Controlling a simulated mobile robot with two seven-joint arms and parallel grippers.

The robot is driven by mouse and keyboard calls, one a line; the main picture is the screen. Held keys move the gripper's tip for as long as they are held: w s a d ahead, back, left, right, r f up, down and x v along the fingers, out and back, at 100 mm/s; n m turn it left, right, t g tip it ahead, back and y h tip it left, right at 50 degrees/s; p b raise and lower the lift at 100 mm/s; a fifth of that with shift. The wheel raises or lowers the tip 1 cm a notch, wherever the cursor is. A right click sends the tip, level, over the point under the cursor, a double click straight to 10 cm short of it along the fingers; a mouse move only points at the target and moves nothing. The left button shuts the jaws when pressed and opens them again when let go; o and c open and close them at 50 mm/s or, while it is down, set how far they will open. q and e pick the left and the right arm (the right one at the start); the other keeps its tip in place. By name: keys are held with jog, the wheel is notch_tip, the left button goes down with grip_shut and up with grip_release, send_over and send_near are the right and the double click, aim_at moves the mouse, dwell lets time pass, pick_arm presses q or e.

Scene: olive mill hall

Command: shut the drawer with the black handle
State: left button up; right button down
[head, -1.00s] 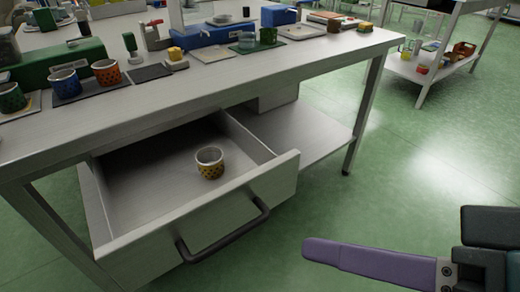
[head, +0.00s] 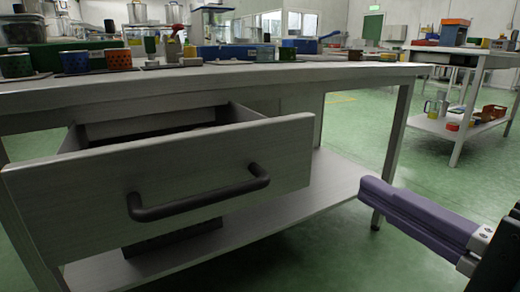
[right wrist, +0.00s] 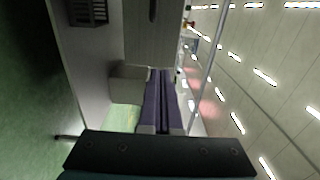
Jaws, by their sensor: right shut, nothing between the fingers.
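The drawer (head: 90,195) under the workbench stands pulled open, with its plain grey front towards me. Its black bar handle (head: 200,196) runs across the front. The inside is mostly hidden behind the front panel. My right gripper (head: 368,190), with purple fingers, is shut and empty, to the right of the drawer front and apart from it. In the right wrist view its fingers (right wrist: 160,75) lie together, and the drawer front (right wrist: 140,40) with a dark handle (right wrist: 153,10) shows beyond them. My left gripper is not in view.
A bench leg (head: 397,145) stands behind my right gripper. A dark slotted crate (right wrist: 88,12) is on the lower shelf (head: 330,185). Another table (head: 465,128) stands at right, with green floor between.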

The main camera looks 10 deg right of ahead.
jog(key=p, duration=0.2)
send_near(291, 146)
jog(key=x, duration=0.5)
jog(key=shift+w+r, duration=0.1)
jog(key=shift+w, duration=0.1)
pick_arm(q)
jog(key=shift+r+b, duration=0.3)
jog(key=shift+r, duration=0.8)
pick_arm(e)
jog(key=shift+x, duration=0.8)
jog(key=shift+a, duration=0.1)
